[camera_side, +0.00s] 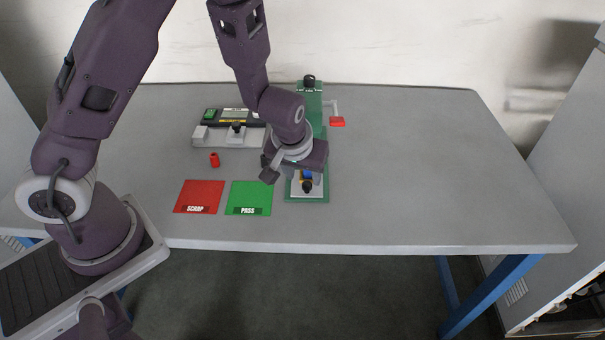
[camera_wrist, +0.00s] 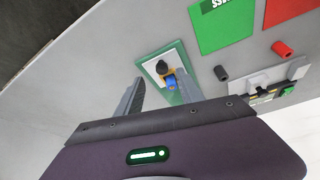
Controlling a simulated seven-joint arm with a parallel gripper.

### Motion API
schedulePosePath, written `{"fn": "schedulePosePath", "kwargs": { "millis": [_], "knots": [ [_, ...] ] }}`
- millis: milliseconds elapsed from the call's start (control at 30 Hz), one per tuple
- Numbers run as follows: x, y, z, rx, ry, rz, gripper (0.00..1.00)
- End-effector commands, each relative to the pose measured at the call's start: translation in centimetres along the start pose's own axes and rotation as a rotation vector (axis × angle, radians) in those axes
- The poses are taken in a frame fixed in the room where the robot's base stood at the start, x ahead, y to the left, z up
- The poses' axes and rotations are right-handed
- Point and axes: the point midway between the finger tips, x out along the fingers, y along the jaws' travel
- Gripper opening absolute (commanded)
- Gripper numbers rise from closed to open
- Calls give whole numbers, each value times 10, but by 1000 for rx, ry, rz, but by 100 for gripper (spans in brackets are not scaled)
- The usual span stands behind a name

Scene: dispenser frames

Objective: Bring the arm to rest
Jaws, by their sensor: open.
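My gripper (camera_side: 290,179) is above the near end of the green fixture (camera_side: 320,194). In the wrist view its two fingers (camera_wrist: 158,92) stand apart with nothing held between them. The blue part also shows below the gripper in the side view (camera_side: 307,174). I cannot tell the exact gap between fingers and part. My arm reaches over the table from the left.
Green PASS (camera_side: 249,196) and red SCRAP (camera_side: 199,195) mats lie near the table's front edge. A red cylinder (camera_side: 214,159) lies behind them; a black cylinder (camera_wrist: 221,73) shows in the wrist view. A tester (camera_side: 229,130) stands behind. The table's right side is clear.

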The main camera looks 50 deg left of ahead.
Motion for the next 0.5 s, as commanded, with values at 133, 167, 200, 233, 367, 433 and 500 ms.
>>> {"fn": "schedulePosePath", "kwargs": {
  "millis": [133,167,200,233,367,433,500],
  "knots": [
    [-54,10,-7,13,-39,111,45],
    [-74,11,-7,26,-51,150,45],
    [-104,10,-7,53,-63,201,45],
    [-126,8,-5,77,-69,235,45],
    [-215,-23,14,217,-43,334,45],
    [-251,-49,32,299,-7,341,45],
    [-274,-74,50,368,33,319,45]
  ]
}}
